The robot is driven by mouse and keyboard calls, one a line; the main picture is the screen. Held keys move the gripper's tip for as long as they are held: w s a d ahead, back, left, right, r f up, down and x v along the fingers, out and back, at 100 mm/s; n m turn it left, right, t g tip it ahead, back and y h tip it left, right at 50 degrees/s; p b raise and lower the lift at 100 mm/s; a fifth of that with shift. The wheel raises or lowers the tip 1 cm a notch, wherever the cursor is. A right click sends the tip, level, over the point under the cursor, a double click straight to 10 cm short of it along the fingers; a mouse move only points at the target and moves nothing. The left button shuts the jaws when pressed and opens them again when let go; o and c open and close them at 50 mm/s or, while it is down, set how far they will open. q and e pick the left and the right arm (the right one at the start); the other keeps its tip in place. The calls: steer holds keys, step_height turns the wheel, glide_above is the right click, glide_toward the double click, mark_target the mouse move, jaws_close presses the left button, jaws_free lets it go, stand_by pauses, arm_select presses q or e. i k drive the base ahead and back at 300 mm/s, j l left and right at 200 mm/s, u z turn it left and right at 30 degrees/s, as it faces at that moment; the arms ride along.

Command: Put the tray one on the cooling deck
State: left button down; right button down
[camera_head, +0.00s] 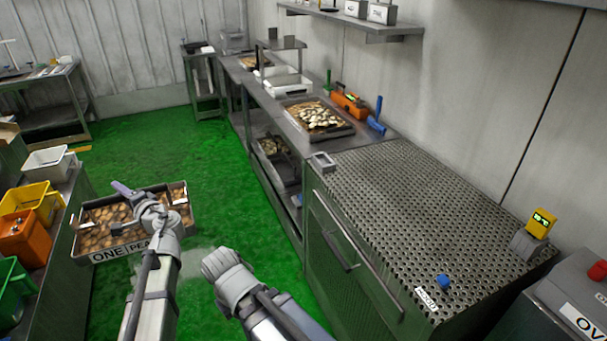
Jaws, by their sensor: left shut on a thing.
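Tray one (127,246) is a dark, shallow tray of brown, roundish pieces, with a white front label reading "ONE" and more text partly hidden by my arm. It is at the left of the head view, over the green floor. My left gripper (122,208) is shut on the tray; my wrist hides part of the grip. My right arm ends in a grey joint right of the tray, and its jaws do not show. The cooling deck (405,205) appears to be the perforated metal top at the right, mostly bare. Its small front label is too small to read.
Coloured bins (30,200) stand at the left. Green floor (235,190) lies open between.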

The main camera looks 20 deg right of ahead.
mark_target(415, 202)
steer(key=i+z, duration=0.45)
steer(key=z, duration=2.4)
steer(key=i, duration=0.45)
steer(key=l, duration=0.05)
